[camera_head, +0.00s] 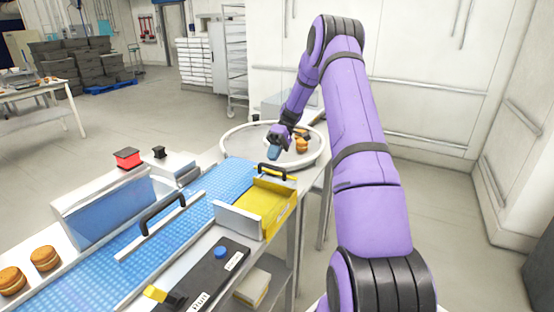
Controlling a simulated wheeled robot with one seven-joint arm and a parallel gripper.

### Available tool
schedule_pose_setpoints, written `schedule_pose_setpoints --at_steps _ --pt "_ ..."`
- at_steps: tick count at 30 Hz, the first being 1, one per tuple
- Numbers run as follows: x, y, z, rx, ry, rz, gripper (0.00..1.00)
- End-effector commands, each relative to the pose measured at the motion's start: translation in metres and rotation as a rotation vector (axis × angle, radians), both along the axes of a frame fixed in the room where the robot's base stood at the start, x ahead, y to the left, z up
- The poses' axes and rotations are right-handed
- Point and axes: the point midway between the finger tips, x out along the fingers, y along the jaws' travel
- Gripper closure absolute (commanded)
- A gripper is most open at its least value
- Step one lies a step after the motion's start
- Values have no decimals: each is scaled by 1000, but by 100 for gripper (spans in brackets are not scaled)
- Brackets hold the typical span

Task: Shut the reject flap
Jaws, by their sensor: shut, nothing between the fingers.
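A yellow panel with a black handle (274,171), which looks like the reject flap, stands at the far end of a yellow chute (262,208) beside the blue belt. How far the flap is open, I cannot tell.
The round grey tray (235,139) holds a few round filled pieces (301,146). A red button (127,157) sits left of the belt; a dark control panel (210,270) with a blue knob is in front.

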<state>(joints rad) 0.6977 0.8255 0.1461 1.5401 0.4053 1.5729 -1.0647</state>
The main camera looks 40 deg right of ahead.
Motion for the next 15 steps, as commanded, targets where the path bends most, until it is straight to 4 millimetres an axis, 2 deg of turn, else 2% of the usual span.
schedule_pose_setpoints --at_steps 3,15 --pt "5 10 22 -1 -6 4 100" --pt "28 -53 58 -1 -6 1 100"
